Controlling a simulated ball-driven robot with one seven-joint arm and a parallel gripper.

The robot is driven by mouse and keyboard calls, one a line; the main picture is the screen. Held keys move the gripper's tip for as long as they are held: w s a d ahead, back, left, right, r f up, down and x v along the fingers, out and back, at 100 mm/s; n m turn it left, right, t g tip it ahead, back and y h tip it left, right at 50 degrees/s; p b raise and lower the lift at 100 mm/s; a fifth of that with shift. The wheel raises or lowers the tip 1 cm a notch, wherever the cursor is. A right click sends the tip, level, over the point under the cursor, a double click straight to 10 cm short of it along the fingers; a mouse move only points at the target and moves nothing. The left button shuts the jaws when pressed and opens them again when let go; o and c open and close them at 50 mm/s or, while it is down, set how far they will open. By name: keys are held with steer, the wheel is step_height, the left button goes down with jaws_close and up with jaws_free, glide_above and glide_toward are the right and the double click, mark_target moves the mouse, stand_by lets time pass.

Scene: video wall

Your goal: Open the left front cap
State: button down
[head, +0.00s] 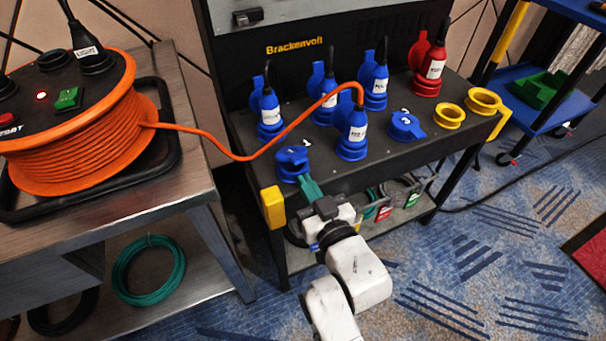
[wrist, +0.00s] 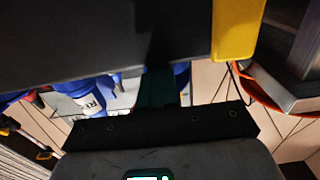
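The left front cap (head: 292,157) is a blue lid with a white mark, lying over a blue socket at the left front corner of the dark panel (head: 350,180). My gripper (head: 305,181) has teal fingers and reaches up from the front edge to just below the cap. The fingertips are close to the cap's near side; I cannot tell whether they touch it. In the wrist view the teal fingers (wrist: 157,88) show partly under the dark panel, with a bit of blue (wrist: 182,78) beside them. The gap between the fingers is not clear.
Several blue plugs stand behind, one with an orange cable (head: 250,157). A second blue cap (head: 406,125) and yellow rings (head: 449,115) are to the right. A yellow corner guard (head: 272,207) is close left of my gripper. The orange reel (head: 75,130) sits on the left bench.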

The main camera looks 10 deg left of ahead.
steer(key=shift+s+a+r, duration=0.25)
steer(key=shift+a+r, duration=0.1)
steer(key=r+p, duration=0.3)
steer(key=shift+s+d, duration=0.1)
steer(key=shift+s, duration=0.1)
stand_by(0.4)
steer(key=shift+r+p, duration=0.25)
steer(key=shift+p, duration=0.1)
